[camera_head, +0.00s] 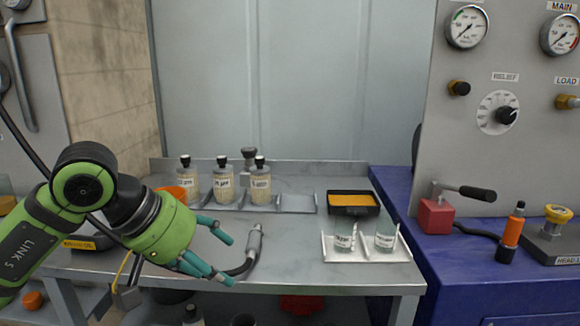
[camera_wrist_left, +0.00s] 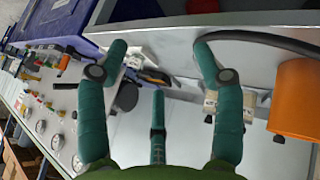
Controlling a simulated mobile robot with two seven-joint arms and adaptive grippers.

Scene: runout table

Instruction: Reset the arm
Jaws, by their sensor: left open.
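My left arm comes in from the left in the head view, a green and black arm with teal fingers. My left gripper (camera_head: 216,251) is over the left part of the metal table (camera_head: 300,271), with its fingers spread and nothing between them. In the left wrist view the teal fingers of my left gripper (camera_wrist_left: 158,80) also stand apart and empty. A grey hose end (camera_head: 255,241) with a dark hose is just right of the fingertips in the head view; I cannot tell whether they touch. My right gripper is in neither view.
Several black-capped bottles (camera_head: 222,184) stand in a rack at the back. An orange cup (camera_wrist_left: 293,98) is near the gripper. A white tray (camera_head: 372,258) holds two beakers, in front of a black tray (camera_head: 353,208) with an orange inside. A blue bench (camera_head: 460,285) is at right.

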